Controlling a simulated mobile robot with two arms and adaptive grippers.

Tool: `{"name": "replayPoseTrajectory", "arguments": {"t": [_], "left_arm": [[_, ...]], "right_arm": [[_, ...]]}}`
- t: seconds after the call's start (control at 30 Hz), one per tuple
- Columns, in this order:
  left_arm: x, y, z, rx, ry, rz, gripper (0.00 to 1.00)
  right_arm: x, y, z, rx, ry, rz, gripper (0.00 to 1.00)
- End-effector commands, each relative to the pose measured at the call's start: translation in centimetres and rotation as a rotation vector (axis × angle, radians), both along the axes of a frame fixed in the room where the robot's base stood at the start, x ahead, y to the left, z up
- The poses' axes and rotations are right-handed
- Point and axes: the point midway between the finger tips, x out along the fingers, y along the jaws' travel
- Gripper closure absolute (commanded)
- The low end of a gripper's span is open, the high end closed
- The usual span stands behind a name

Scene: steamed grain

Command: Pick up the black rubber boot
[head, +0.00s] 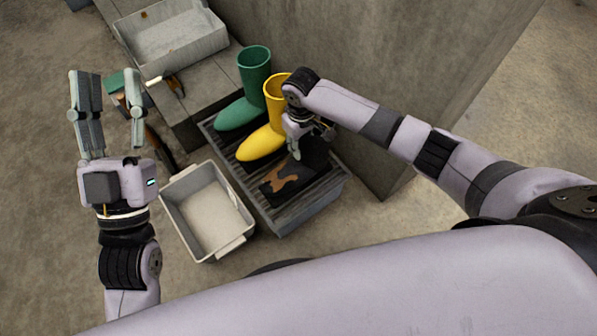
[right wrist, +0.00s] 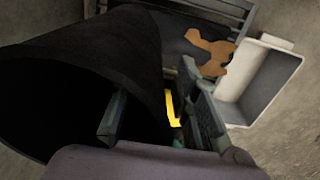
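The black rubber boot (right wrist: 105,55) fills the left of the right wrist view, with its dark opening facing the camera. In the head view it is a dark shape (head: 314,150) right of the yellow boot, partly hidden by my right gripper. My right gripper (head: 297,150) is at the boot's top. In the right wrist view its fingers (right wrist: 158,115) are apart, one in front of the opening and one beyond the rim; contact is unclear. My left gripper (head: 107,88) is open and empty at the left, away from the boots.
A green boot (head: 255,70) and a yellow boot (head: 274,95) stand beside it on a slatted rack (head: 325,190). An empty grey bin (head: 208,210) stands left; a concrete wall (head: 400,80) rises behind.

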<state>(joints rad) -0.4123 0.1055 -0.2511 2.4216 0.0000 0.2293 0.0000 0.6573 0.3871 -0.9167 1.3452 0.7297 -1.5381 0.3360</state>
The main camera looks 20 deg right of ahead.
Motion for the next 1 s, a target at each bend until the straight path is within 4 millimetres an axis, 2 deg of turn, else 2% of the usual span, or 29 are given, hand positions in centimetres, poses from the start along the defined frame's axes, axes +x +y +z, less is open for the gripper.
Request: {"name": "replayPoseTrajectory", "arguments": {"t": [0.3, 0.7, 1.0], "left_arm": [[-0.26, 0.02, 0.35, -0.006, -0.022, -0.001, 0.6], [-0.23, 0.04, 0.3, -0.005, -0.019, -0.001, 0.6], [-0.22, 0.04, 0.29, -0.005, -0.019, 0.0, 0.6]], "right_arm": [[-0.01, 0.02, -0.15, 0.0, 0.0, 0.001, 0.72], [0.0, 0.02, -0.14, 0.0, 0.0, 0.0, 0.99], [0.01, 0.0, -0.13, 0.0, 0.0, 0.0, 1.0]]}}
